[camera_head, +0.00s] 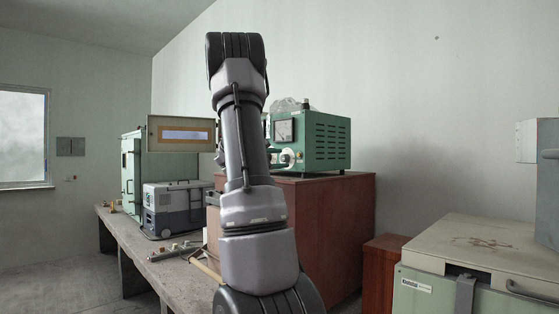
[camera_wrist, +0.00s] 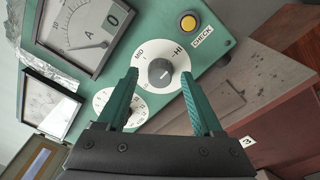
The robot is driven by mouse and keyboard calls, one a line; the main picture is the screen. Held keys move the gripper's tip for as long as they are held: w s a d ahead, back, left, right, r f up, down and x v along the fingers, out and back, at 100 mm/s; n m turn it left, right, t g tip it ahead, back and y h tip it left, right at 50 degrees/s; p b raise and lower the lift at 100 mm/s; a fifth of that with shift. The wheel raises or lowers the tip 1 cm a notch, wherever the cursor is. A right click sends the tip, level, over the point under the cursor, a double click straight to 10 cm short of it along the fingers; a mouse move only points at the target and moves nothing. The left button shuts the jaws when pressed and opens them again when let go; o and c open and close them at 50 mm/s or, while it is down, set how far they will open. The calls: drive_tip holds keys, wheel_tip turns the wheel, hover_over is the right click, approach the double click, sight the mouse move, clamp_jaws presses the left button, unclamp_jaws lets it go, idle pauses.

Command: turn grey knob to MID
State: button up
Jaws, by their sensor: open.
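The grey knob (camera_wrist: 161,73) sits on a round white dial on a green panel in the wrist view. The dial carries the marks MID (camera_wrist: 139,52) and HI (camera_wrist: 178,50) along its upper edge. I cannot tell for sure which mark the knob points at. My gripper (camera_wrist: 159,75) is open, its two green fingers appearing on either side of the knob. I cannot tell whether they touch it.
A second white dial (camera_wrist: 117,108) lies close by the left finger. A yellow button (camera_wrist: 188,23) with a CHECK label and a large meter (camera_wrist: 82,30) share the panel. In the head view, a grey cool box (camera_head: 172,208) stands on the concrete bench (camera_head: 135,238) at left.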

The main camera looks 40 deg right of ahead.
clamp_jaws()
drive_tip(key=shift+n, duration=0.4)
drive_tip(key=n, duration=0.7)
drive_tip(key=shift+w+r+n+y, duration=0.1)
drive_tip(key=shift+n+y, duration=0.2)
drive_tip(key=shift+n, duration=0.1)
drive_tip(key=n, duration=0.4)
drive_tip(key=shift+w+g, duration=0.1)
drive_tip(key=shift+g, duration=0.2)
drive_tip(key=shift+n, duration=2.2)
drive_tip(key=shift+g, duration=0.4)
